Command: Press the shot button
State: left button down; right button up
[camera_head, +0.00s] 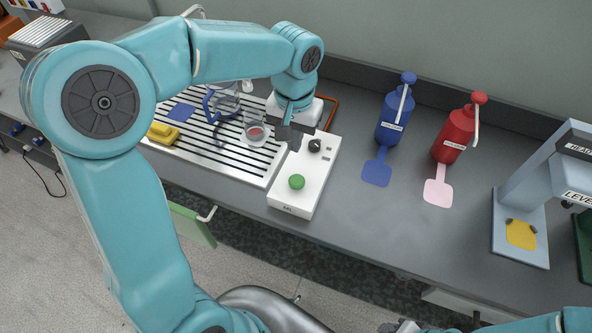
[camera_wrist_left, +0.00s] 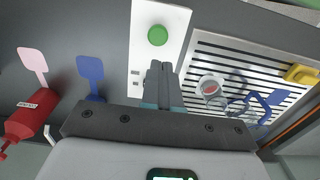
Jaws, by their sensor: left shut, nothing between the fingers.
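A white control box (camera_head: 313,190) stands on the bench right of the slatted drip tray, with a green button (camera_head: 297,181) near its front end and a black knob (camera_head: 315,145) toward the back. My left gripper (camera_head: 293,138) is shut and empty, over the box's back left part, apart from the green button. In the left wrist view the shut fingers (camera_wrist_left: 160,70) point toward the green button (camera_wrist_left: 157,35), with a gap between. The wrist hides part of the box. My right gripper (camera_head: 400,326) shows only partly at the bottom edge.
A blue bottle (camera_head: 395,115) and a red bottle (camera_head: 455,135) stand to the right. A grey lever press (camera_head: 520,240) is at far right.

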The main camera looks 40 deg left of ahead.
aim_at(296, 180)
pick_arm(q)
notch_tip(296, 180, down, 11)
jog(key=shift+w+f+p, duration=0.1)
jog(key=shift+f+p, duration=0.05)
jog(key=shift+p, duration=0.2)
jog(key=shift+w+d+f, duration=0.1)
jog(key=shift+d+f, duration=0.05)
jog(key=shift+f, duration=0.35)
jog(key=shift+f+b, duration=0.25)
jog(key=shift+b, duration=0.05)
jog(key=shift+f+b, duration=0.9)
jog(key=shift+b, duration=0.2)
jog(key=shift+s+r, duration=0.15)
jog(key=shift+s, duration=0.05)
